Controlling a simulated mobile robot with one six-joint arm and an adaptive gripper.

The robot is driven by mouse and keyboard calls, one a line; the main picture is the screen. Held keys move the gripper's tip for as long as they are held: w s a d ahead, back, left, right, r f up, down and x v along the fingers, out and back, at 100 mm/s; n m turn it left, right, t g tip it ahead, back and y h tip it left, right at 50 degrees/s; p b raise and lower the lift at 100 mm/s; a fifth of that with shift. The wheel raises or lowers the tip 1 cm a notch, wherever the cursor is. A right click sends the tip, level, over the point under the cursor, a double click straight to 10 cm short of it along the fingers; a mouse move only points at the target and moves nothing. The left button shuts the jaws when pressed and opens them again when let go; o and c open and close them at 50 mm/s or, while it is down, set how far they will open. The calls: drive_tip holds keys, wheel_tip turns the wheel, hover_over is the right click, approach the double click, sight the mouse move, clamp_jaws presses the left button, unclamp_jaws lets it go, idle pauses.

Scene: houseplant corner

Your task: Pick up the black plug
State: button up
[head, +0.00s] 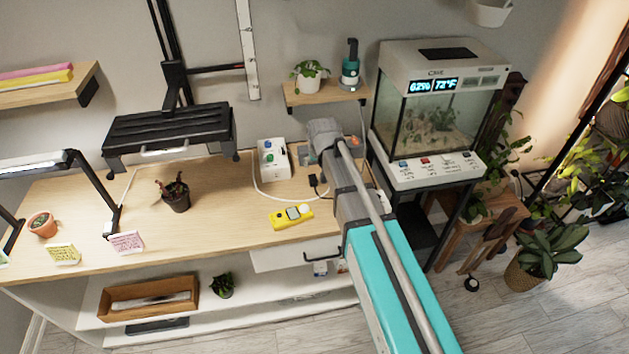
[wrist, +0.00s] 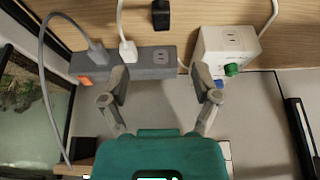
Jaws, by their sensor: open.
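The black plug (head: 314,181) lies on the wooden desk (head: 225,190), just left of my arm in the head view. In the wrist view a black block (wrist: 160,14), apparently this plug, shows at the top edge, partly cut off. My gripper (wrist: 160,80) is open and empty, its fingers spread. In the wrist view the plug lies beyond the fingertips, roughly centred between them and apart from them. In the head view my arm hides the fingertips.
A grey power strip (wrist: 150,64) with a grey plug (wrist: 98,50) and a white plug (wrist: 128,48) lies between the black plug and my gripper in the wrist view. A white socket box (wrist: 228,48) with knobs stands beside it. A yellow meter (head: 290,218) lies nearer the desk's front.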

drive_tip(key=b, duration=0.7)
hover_over(313, 178)
drive_tip(key=s, duration=0.3)
drive_tip(key=f, duration=0.5)
drive_tip(key=d+f, duration=0.1)
drive_tip(key=f, duration=0.1)
drive_tip(key=shift+w+f, duration=0.2)
drive_tip(key=shift+w, duration=0.05)
drive_tip(key=shift+w+f+b, duration=0.15)
drive_tip(key=shift+f+b, duration=0.15)
drive_tip(key=shift+b, duration=0.2)
drive_tip(key=shift+a, duration=0.1)
drive_tip(key=shift+b+x, duration=2.3)
drive_tip(key=shift+x, duration=0.25)
drive_tip(key=shift+w+a, duration=0.1)
clamp_jaws()
